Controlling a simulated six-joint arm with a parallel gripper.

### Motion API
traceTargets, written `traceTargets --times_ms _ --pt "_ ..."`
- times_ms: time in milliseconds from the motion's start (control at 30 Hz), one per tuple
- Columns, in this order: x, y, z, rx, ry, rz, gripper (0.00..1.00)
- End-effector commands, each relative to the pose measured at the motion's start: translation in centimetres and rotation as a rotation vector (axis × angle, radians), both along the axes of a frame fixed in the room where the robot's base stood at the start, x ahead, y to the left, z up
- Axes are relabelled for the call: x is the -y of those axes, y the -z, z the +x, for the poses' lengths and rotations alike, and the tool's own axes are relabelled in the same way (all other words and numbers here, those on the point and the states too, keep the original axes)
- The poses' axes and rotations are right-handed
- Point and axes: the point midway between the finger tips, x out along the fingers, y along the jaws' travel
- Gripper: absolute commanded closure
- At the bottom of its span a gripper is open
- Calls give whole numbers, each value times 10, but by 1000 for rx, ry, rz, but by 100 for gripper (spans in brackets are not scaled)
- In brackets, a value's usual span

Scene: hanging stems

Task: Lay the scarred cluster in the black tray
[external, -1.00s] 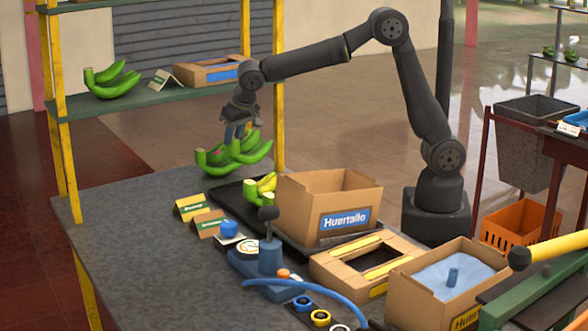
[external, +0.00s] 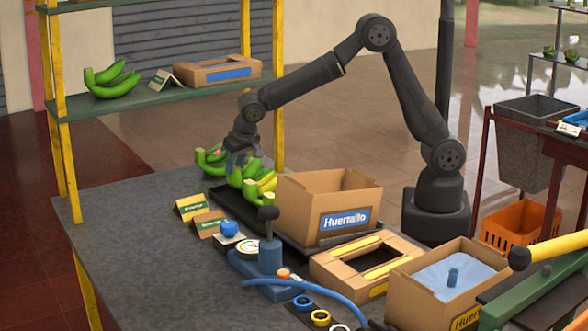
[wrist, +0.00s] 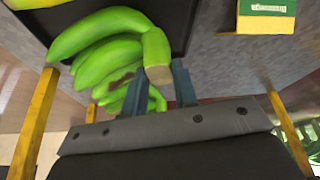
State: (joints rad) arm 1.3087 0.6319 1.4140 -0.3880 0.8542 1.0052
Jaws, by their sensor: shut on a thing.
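My gripper (external: 242,153) is shut on the crown of a green banana cluster (external: 238,175), low over the left end of the black tray (external: 222,204). In the wrist view the cut crown lies between the fingers (wrist: 157,90), and the held cluster (wrist: 95,45) spreads toward the tray (wrist: 178,18). A brownish patch shows on its underside. I cannot tell whether it touches the tray. A yellow-green cluster (external: 264,186) sits in the tray beside it. Another green cluster (external: 204,160), with a pink spot, is just behind and left, partly hidden.
An open cardboard box (external: 300,205) stands at the tray's right. Small sign cards (external: 193,207) and a blue knobbed device (external: 268,262) stand in front. A shelf (external: 150,95) behind holds a green cluster (external: 112,80) and a flat carton (external: 217,69). The table's left front is clear.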

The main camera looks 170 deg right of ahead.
Motion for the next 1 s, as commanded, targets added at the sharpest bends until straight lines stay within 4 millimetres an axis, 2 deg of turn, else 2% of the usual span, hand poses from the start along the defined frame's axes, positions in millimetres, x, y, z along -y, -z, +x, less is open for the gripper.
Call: traceTargets --times_ms 1000 --pt "0 10 0 -1 -1 -2 100"
